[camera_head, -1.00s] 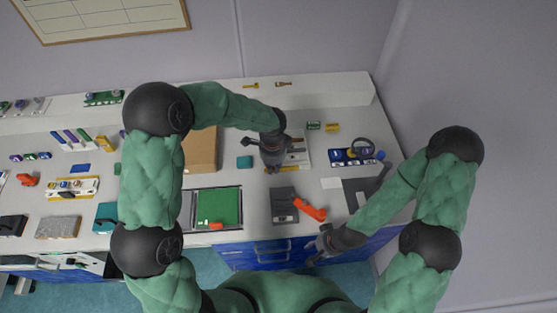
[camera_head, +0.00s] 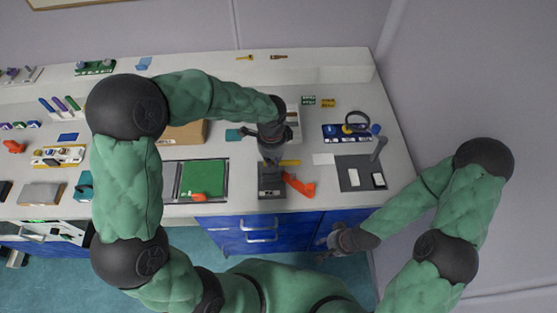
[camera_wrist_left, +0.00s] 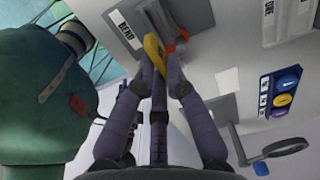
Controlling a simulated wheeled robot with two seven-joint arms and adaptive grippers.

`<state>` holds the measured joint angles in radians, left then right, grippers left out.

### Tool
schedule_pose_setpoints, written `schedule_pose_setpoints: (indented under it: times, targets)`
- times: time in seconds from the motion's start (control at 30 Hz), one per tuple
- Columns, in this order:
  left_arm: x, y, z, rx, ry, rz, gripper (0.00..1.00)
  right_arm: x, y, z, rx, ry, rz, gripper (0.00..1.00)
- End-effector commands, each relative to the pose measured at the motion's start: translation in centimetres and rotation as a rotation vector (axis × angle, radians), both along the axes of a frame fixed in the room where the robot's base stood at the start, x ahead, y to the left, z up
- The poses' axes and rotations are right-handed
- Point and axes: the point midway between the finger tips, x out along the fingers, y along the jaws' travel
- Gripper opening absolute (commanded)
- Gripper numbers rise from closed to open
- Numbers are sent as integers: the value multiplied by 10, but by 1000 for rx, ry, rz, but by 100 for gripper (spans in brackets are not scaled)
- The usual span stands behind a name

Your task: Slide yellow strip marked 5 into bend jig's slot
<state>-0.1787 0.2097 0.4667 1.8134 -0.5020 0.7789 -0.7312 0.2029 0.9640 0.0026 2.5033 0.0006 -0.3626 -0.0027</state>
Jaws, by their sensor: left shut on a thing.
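My left gripper (camera_head: 270,160) is shut on the yellow strip (camera_wrist_left: 151,50), which shows between its fingertips in the left wrist view. In the head view a yellow end (camera_head: 290,162) sticks out to the right of the gripper. The strip's number is not readable. The dark grey bend jig (camera_head: 271,182), with an orange handle (camera_head: 300,186), lies just below the gripper in the head view. Its BEND label (camera_wrist_left: 126,30) shows beside the strip in the wrist view. The slot cannot be made out. My right gripper (camera_head: 325,248) appears open and empty in front of the bench.
A tray with a green mat (camera_head: 204,178) is left of the jig. Blue drawers (camera_head: 262,235) are below the bench top.

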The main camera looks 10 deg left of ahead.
Motion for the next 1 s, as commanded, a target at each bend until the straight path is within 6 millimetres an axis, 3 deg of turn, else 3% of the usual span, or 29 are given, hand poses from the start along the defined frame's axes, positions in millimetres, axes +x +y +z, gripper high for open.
schedule_pose_setpoints:
  times: [0.53, 1.0]
  targets:
    - [0, 1, 1, 0, 1, 2, 0, 0, 0, 4, 0, -1, 1, 40]
    - [0, 1, -35, -1, 1, 2, 0, 0, 0, -21, 0, 0, 0, 40]
